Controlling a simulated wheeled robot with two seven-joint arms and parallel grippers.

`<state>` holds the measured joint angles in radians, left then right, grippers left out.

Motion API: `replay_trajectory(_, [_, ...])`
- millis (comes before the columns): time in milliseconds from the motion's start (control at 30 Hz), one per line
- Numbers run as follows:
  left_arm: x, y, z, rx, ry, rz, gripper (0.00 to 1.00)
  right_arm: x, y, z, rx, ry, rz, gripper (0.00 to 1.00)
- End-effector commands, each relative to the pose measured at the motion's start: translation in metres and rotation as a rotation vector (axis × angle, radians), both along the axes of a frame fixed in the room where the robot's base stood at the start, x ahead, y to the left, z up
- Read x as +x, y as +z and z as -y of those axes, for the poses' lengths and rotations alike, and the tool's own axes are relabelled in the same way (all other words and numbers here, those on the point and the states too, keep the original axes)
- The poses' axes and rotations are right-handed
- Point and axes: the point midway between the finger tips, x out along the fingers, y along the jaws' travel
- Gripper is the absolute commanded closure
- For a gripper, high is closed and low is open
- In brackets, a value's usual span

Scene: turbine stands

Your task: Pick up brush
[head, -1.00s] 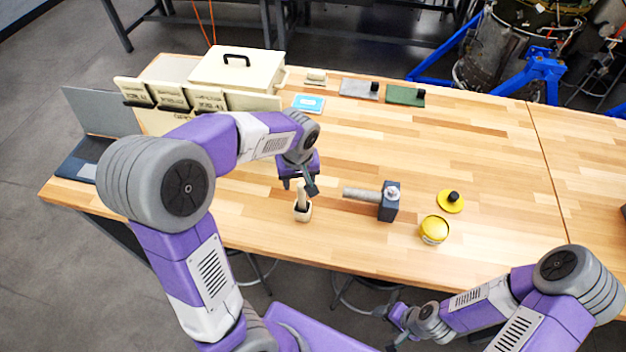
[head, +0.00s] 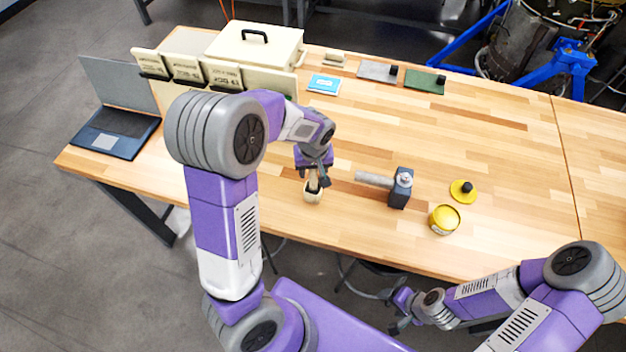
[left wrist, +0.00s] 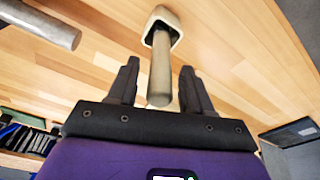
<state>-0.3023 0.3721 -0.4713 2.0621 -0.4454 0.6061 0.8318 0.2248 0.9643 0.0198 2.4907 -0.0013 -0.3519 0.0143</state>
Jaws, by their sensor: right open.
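The brush (head: 313,180) stands upright in a small cream cup (head: 313,196) near the front edge of the table; only its light handle shows. In the left wrist view the handle (left wrist: 160,72) points toward my left gripper, with the cup (left wrist: 172,20) beyond it. My left gripper (head: 318,180) is at the handle from above. Its two dark fingers (left wrist: 159,82) are spread, one on each side of the handle, with gaps visible. The brush's bristles are hidden in the cup. My right gripper (head: 398,314) is open and empty, below the table's front edge.
A grey hammer-like tool (head: 400,188) lies right of the cup. A yellow tin (head: 444,219) and yellow lid (head: 462,191) are further right. Cream bins (head: 220,75), a white box (head: 256,48) and a laptop (head: 115,130) stand at left. The table's middle is clear.

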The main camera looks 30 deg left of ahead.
Motion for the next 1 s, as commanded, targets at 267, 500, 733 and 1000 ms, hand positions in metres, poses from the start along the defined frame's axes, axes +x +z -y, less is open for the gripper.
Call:
replay_trajectory(267, [0.0,0.0,0.0,0.0,0.0,0.0,0.94,0.0,0.0,0.0,0.0,0.0,0.0,0.29])
replay_trajectory(500, [0.0,0.001,0.0,0.001,0.0,0.001,1.0,0.0,0.0,0.0,0.0,0.0,0.0,0.29])
replay_trajectory(733, [0.001,0.019,0.0,-0.001,-0.001,0.006,1.0,0.0,0.002,0.0,0.0,0.0,0.0,0.29])
replay_trajectory(1000, [0.001,0.074,0.0,0.0,-0.001,0.006,1.0,0.0,0.008,0.0,0.0,0.0,0.0,0.29])
